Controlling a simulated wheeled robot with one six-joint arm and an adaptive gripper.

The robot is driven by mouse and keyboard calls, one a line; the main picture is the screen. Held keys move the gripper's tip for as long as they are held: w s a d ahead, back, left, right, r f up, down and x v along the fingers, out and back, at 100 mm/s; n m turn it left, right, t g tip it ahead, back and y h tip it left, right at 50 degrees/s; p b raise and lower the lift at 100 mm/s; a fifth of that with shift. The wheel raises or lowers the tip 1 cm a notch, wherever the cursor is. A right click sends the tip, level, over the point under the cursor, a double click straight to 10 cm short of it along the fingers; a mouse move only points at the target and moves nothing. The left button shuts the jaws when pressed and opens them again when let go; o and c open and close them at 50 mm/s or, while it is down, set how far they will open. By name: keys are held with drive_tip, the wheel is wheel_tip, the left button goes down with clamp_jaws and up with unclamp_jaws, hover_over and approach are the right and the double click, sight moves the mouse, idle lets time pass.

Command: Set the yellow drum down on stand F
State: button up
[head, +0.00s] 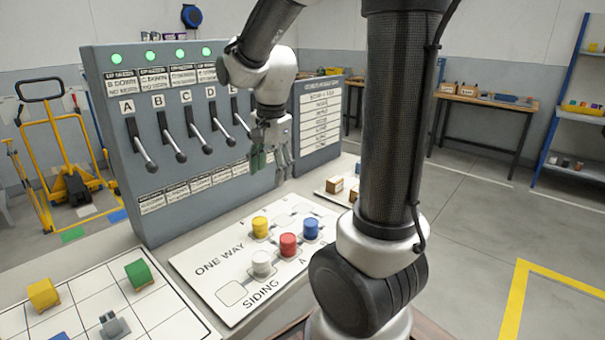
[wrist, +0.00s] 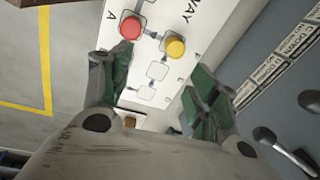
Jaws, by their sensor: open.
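The yellow drum (head: 260,227) stands upright on the white board marked ONE WAY and SIDING (head: 222,262), near its back edge. It also shows in the wrist view (wrist: 175,46), apart from my fingers. A red drum (head: 288,245), a blue drum (head: 311,229) and a white drum (head: 262,263) stand on the same board. My gripper (head: 271,165) is open and empty, above and behind the drums. In the wrist view my green-padded fingers (wrist: 157,72) are spread over empty square stands (wrist: 157,70).
The grey lever panel (head: 170,130) with black-handled levers rises close behind the board. A gridded board (head: 90,315) with yellow and green blocks lies at the left. Small brown boxes (head: 335,185) sit to the right of the drums, partly behind my arm.

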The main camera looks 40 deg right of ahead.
drive_tip(key=s+r+n+t, duration=0.1)
drive_tip(key=s+r+n, duration=0.2)
drive_tip(key=s+n, duration=0.4)
drive_tip(key=s+r+n+t, duration=0.1)
drive_tip(key=s+r+n, duration=0.2)
drive_tip(key=s+n, duration=0.4)
drive_tip(key=shift+s+d+r+t, duration=0.15)
drive_tip(key=shift+s+d+t, duration=0.2)
drive_tip(key=shift+s, duration=0.85)
